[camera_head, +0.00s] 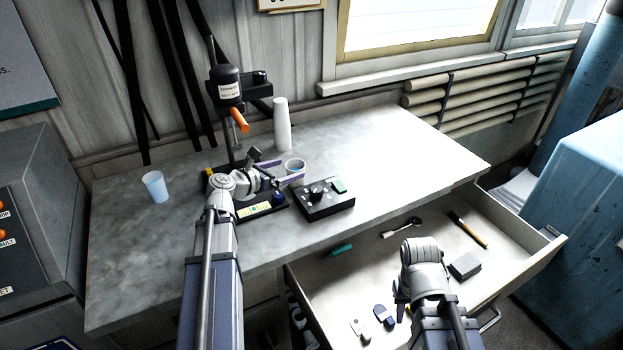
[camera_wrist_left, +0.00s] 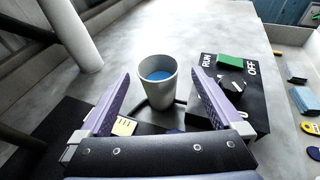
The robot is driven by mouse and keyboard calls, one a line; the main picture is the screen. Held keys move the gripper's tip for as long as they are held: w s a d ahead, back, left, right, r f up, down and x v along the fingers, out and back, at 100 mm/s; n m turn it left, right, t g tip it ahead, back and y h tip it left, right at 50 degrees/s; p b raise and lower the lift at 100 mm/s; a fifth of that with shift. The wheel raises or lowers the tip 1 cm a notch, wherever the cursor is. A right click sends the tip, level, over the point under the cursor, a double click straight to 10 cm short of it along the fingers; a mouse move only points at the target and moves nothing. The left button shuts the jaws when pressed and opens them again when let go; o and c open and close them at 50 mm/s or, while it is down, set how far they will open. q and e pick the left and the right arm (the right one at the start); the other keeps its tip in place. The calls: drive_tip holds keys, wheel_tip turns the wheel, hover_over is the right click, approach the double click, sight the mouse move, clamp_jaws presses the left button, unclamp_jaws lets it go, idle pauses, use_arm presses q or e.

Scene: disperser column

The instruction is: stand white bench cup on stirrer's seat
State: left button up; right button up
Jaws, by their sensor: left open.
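A white cup (camera_head: 294,167) with blue inside stands on the bench near the stirrer base. In the left wrist view the white cup (camera_wrist_left: 157,85) is upright between the spread purple fingers. My left gripper (camera_head: 280,180) is open around it, with a gap visible on each side in the wrist view. The stirrer (camera_head: 229,88) has a black motor head with an orange part on a post. Its dark base (camera_head: 268,208) with a yellow label is partly hidden by my left arm; I cannot make out the seat. My right gripper (camera_head: 402,305) is mostly hidden by its own wrist, above the drawer.
A black control box (camera_head: 325,199) with a green switch sits right of the cup. A tall white cylinder (camera_head: 282,124) stands behind, and a pale blue cup (camera_head: 155,186) at left. An open drawer (camera_head: 350,285) holds several small items. The bench's right side is clear.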

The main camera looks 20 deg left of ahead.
sight(301, 164)
use_arm(q)
drive_tip(key=shift+w, duration=0.1)
drive_tip(key=shift+w+d+f, duration=0.1)
drive_tip(key=shift+w+f, duration=0.1)
drive_tip(key=shift+w, duration=0.25)
drive_tip(key=shift+b+x, duration=0.4)
drive_tip(key=shift+x, duration=0.45)
drive_tip(key=b+x, duration=0.1)
drive_tip(key=x, duration=0.3)
drive_tip(key=shift+w+f, duration=0.15)
drive_tip(key=shift+w, duration=0.15)
use_arm(e)
wheel_tip(301, 164, down, 2)
drive_tip(key=shift+d+f, duration=0.1)
drive_tip(key=shift+f, duration=0.05)
use_arm(q)
drive_tip(key=shift+w+d+b, duration=0.1)
drive_tip(key=shift+w+b, duration=0.15)
drive_tip(key=shift+b, duration=0.05)
drive_tip(key=shift+c, duration=0.4)
clamp_jaws()
